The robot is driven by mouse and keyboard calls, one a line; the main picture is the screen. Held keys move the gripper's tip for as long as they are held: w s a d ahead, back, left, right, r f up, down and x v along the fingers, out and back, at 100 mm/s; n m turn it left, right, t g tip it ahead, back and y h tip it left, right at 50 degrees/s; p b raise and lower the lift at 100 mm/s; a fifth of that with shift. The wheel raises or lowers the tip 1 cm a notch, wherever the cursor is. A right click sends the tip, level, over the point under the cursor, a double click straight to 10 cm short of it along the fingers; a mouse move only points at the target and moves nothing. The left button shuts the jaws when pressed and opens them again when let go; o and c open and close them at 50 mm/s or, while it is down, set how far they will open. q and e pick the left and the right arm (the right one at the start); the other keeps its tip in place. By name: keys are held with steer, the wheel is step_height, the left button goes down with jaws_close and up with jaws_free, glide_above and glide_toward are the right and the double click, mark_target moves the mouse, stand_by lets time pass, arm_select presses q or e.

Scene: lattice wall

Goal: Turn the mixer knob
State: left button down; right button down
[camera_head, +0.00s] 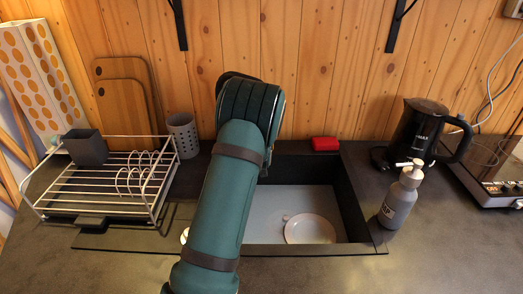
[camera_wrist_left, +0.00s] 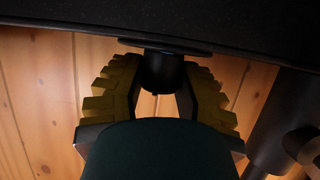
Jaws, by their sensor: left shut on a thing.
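The mixer knob is a short black cylinder (camera_wrist_left: 162,72) below a flat black disc in the left wrist view. My left gripper (camera_wrist_left: 160,85) has its yellow ridged fingers on both sides of it and is shut on it. In the head view my green left arm reaches up over the sink (camera_head: 335,190) towards the back wall. It hides the mixer, the knob and the gripper there. My right gripper is in neither view.
A dish rack (camera_head: 110,192) stands left of the sink, and a soap dispenser (camera_head: 400,197) and black kettle (camera_head: 418,130) stand right. A white plate (camera_head: 310,229) lies in the sink. A red sponge-like block (camera_head: 325,144) lies behind it. The front counter is clear.

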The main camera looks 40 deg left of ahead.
arm_select(q)
steer(key=shift+a+m+t+h+b, duration=0.1)
steer(key=shift+m+t+h+b, duration=0.7)
steer(key=shift+m+h+b, duration=0.6)
steer(key=c, duration=0.6)
jaws_free()
steer(key=v, duration=1.2)
